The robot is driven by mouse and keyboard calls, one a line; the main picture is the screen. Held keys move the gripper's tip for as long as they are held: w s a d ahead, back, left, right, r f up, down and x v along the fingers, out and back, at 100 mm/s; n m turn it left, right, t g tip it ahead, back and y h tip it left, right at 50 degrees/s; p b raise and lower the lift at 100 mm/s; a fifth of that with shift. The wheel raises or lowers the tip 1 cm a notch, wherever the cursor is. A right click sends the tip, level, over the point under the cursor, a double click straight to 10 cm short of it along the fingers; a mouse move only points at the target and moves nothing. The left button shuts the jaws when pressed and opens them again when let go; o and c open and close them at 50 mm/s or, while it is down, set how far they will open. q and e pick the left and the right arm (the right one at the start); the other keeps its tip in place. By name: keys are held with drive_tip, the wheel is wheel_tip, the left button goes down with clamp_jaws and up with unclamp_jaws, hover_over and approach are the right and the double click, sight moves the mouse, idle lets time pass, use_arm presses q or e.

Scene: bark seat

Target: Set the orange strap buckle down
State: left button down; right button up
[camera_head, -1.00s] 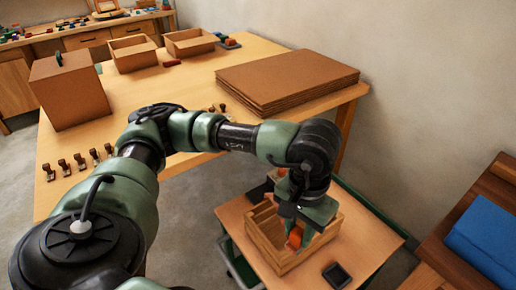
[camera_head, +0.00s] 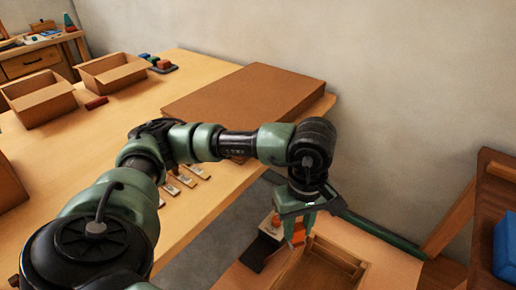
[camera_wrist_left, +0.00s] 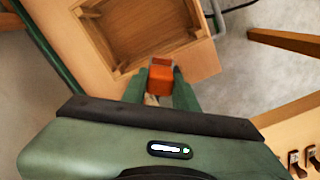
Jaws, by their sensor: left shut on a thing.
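My left gripper (camera_head: 298,232) points down over the small wooden table at the lower right of the head view. It is shut on the orange strap buckle (camera_head: 298,236). In the left wrist view the orange buckle (camera_wrist_left: 160,76) sits between the green fingertips, beside a wooden crate (camera_wrist_left: 150,30). The crate also shows in the head view (camera_head: 335,262), just right of the gripper. I cannot tell how high the buckle is above the table. My right gripper is not in view.
A dark object (camera_head: 258,252) lies left of the gripper on the small table (camera_head: 395,262). A blue item (camera_head: 506,245) lies on a wooden bench at the right.

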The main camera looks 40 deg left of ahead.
use_arm(q)
drive_tip(key=n, duration=0.2)
drive_tip(key=a+n, duration=0.1)
drive_tip(key=n, duration=0.3)
drive_tip(key=shift+w+a+f, duration=0.15)
drive_tip(key=shift+w+f, duration=0.05)
drive_tip(key=shift+f, duration=0.1)
drive_tip(key=w+a+f+m+b, duration=0.15)
drive_tip(key=a+m, duration=0.45)
drive_tip(key=m, duration=1.2)
drive_tip(key=s+a+f+m+b, duration=0.1)
drive_tip(key=a+f+m, duration=0.35)
drive_tip(key=m, duration=1.25)
drive_tip(key=shift+w+a+f, duration=0.1)
drive_tip(key=shift+a+f, duration=0.2)
drive_tip(key=shift+f, duration=2.75)
drive_tip(key=shift+w+a+f, duration=0.1)
drive_tip(key=shift+a+f, duration=0.2)
drive_tip(key=shift+f, duration=2.75)
drive_tip(key=shift+w+a+f, duration=0.1)
drive_tip(key=shift+a+f, duration=0.2)
drive_tip(key=shift+f, duration=2.75)
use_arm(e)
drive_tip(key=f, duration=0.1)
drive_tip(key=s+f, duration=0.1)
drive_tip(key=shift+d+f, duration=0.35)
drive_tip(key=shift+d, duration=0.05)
